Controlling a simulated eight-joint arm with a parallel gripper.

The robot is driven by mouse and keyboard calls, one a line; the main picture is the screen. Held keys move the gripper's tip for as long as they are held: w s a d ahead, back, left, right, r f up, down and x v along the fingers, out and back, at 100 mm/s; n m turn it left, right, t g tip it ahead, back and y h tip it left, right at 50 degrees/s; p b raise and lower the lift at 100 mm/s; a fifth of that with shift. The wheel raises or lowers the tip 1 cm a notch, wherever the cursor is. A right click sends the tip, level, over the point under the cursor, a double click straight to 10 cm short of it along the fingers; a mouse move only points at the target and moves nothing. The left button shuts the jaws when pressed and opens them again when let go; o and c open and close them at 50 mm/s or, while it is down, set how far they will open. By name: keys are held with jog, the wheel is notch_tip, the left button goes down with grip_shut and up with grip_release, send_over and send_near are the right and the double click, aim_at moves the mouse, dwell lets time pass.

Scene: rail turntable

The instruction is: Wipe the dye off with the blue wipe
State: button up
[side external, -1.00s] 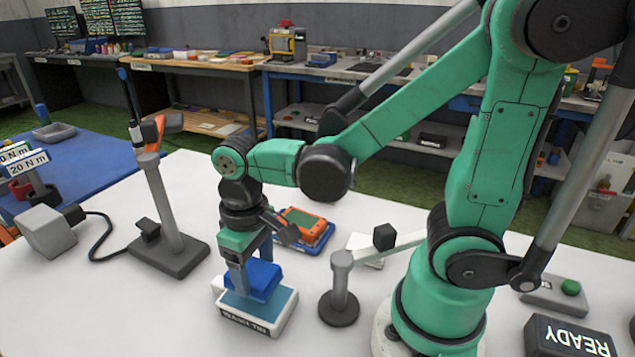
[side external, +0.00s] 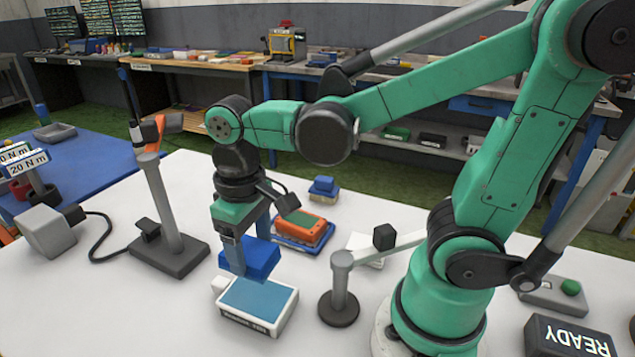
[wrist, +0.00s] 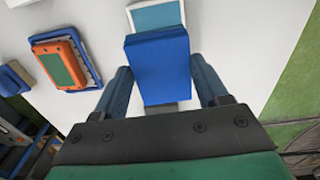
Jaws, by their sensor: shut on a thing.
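My gripper (side external: 248,250) is shut on the blue wipe (side external: 264,258), a thick blue block. In the wrist view the wipe (wrist: 158,70) sits between my two fingers. It is held a little above the white box with a pale blue top (side external: 258,299), with a gap between them. The box also shows beyond the wipe in the wrist view (wrist: 157,15). An orange device with a green face (side external: 305,229) lies on a blue tray (side external: 287,242) behind and right of my gripper. I cannot tell whether the green face is the dye.
A small blue and yellow block (side external: 323,188) lies behind the device. A grey post with an arm (side external: 341,285) stands to the right. A tall stand (side external: 170,225) is on the left. A READY box (side external: 565,338) is at front right. White table is clear between them.

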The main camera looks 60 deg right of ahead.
jog(key=d+m, duration=0.4)
jog(key=d, duration=0.5)
jog(key=m, duration=0.5)
send_near(319, 226)
jog(key=shift+s+f, duration=0.15)
jog(key=shift+f, duration=1.25)
jog(key=shift+s+f, duration=0.15)
jog(key=shift+f, duration=1.2)
jog(key=shift+w+f, duration=0.15)
jog(key=shift+f, duration=0.05)
jog(key=shift+w, duration=0.4)
jog(key=shift+c, duration=0.5)
jog(key=shift+w+d+f, duration=0.1)
jog(key=shift+w+f, duration=0.15)
jog(key=shift+w, duration=0.15)
jog(key=shift+w+r, duration=0.2)
jog(key=shift+w, duration=0.15)
jog(key=shift+w+d+f, duration=0.1)
jog(key=shift+w+d, duration=0.05)
jog(key=shift+w, duration=1.3)
jog(key=shift+w+d, duration=0.1)
jog(key=shift+w, duration=1.35)
jog(key=s, duration=0.5)
jog(key=shift+s+a+f, duration=0.1)
jog(key=shift+s+a, duration=0.1)
jog(key=shift+s, duration=0.1)
jog(key=shift+s+a, duration=0.1)
jog(key=shift+s, duration=1.35)
notch_tip(319, 226, up, 8)
